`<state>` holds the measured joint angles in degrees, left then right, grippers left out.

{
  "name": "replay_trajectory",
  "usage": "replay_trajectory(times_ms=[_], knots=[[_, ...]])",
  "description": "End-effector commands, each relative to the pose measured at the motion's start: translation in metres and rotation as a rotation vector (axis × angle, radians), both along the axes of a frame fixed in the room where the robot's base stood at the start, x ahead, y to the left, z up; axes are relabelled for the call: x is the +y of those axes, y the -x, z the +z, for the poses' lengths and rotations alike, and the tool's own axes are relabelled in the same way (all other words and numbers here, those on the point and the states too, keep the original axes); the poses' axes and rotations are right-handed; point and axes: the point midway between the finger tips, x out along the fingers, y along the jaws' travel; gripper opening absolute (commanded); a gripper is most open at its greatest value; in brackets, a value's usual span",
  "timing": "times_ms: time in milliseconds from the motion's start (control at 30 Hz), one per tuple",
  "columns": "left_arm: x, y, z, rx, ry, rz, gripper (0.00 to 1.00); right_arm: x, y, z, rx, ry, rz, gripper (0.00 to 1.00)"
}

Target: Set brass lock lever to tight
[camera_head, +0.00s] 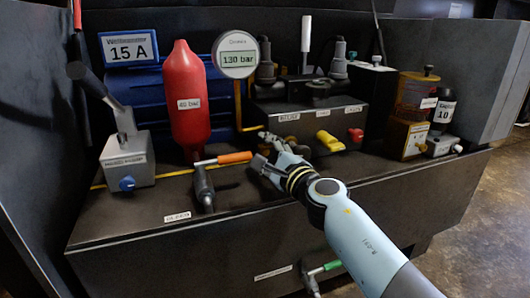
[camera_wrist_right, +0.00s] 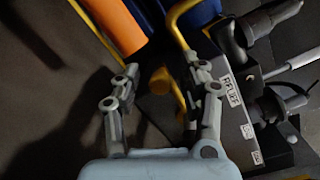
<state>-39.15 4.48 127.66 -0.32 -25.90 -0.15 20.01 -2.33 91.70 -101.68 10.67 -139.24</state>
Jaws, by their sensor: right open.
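A box with several labelled controls (camera_head: 300,120) stands at the back centre. In the right wrist view, a brass-coloured lever with a round end (camera_wrist_right: 160,80) lies between the fingers of my right gripper (camera_wrist_right: 160,72), apart from both as far as I can tell. In the head view, a brownish brass part (camera_head: 300,149) shows just behind that gripper, largely hidden by it. My right gripper (camera_head: 263,148) is open, in front of the box's left end. Which label belongs to the brass lever I cannot tell. My left gripper is not in view.
An orange-handled lever (camera_head: 235,157) is close to the left of my right gripper. A red cylinder (camera_head: 190,100) and a gauge reading 130 bar (camera_head: 237,55) stand behind. A yellow lever (camera_head: 328,141) and red knob (camera_head: 355,134) sit to the right.

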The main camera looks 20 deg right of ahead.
Motion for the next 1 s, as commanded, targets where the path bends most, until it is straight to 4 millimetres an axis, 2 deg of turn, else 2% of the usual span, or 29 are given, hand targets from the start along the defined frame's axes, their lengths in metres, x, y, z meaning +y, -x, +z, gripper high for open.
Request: replay_trajectory(times_ms=[133, 467, 1000], knots=[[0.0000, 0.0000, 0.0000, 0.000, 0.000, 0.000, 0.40, 0.0000, 0.0003, -0.0001, 0.000, 0.000, 0.000, 0.42], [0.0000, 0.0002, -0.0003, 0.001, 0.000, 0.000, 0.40, -0.0001, 0.0006, -0.0004, 0.001, 0.000, 0.001, 0.00], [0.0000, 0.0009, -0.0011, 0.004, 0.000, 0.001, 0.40, -0.0002, 0.0012, -0.0025, 0.005, -0.004, 0.000, 0.00]])
